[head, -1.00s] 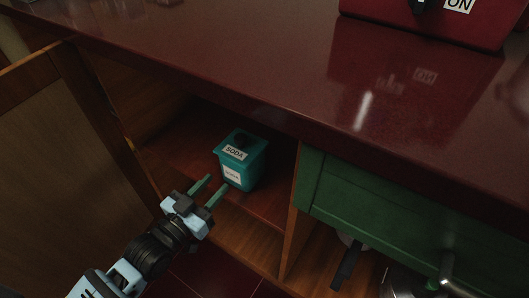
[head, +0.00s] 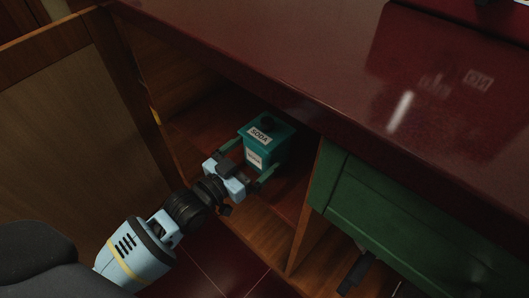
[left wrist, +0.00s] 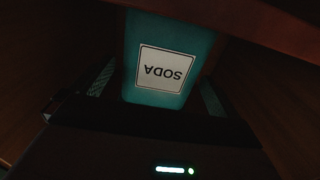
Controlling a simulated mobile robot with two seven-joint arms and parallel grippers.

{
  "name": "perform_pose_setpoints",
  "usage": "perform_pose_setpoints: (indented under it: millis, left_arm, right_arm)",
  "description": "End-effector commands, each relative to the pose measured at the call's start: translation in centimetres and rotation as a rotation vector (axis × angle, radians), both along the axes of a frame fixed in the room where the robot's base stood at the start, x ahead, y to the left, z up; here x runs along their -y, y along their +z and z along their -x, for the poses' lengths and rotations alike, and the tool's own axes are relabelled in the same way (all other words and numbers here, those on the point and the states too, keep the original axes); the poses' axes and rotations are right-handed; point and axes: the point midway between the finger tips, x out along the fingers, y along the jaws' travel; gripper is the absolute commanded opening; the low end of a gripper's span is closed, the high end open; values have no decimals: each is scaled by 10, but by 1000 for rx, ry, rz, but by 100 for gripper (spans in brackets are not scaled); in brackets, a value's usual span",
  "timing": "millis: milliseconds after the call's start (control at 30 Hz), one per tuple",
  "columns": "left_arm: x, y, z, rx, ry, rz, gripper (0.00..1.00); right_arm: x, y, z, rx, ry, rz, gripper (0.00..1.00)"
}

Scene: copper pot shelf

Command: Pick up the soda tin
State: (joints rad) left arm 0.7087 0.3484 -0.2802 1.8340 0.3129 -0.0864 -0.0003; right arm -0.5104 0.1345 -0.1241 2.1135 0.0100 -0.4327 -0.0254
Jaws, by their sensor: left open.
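The teal soda tin (head: 272,133) stands upright on the shelf inside the open cabinet, with white SODA labels on its lid and front. My left gripper (head: 247,165) reaches into the cabinet and is open, with one finger on each side of the tin. In the left wrist view the tin (left wrist: 165,95) fills the middle between the two fingers, its SODA label upside down. Whether the fingers touch its sides cannot be told.
The dark red countertop (head: 260,50) overhangs the shelf closely above the tin. The open cabinet door (head: 70,120) stands to the left of my arm. A green drawer front (head: 390,215) and a wooden divider (head: 311,215) are to the right.

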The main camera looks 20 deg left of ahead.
Motion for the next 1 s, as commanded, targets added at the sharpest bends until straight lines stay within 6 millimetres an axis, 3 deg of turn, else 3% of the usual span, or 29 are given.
perform_pose_setpoints:
  millis: [233,567,1000]
  left_arm:
    - [12,-1,-31,0,0,1,100]
    - [14,1,-37,-1,0,1,100]
    - [14,1,-37,-1,0,1,46]
  right_arm:
    - [0,-18,4,-18,0,-1,36]
    - [0,-18,-1,-8,0,-1,36]
    - [0,-18,-5,0,-1,0,36]
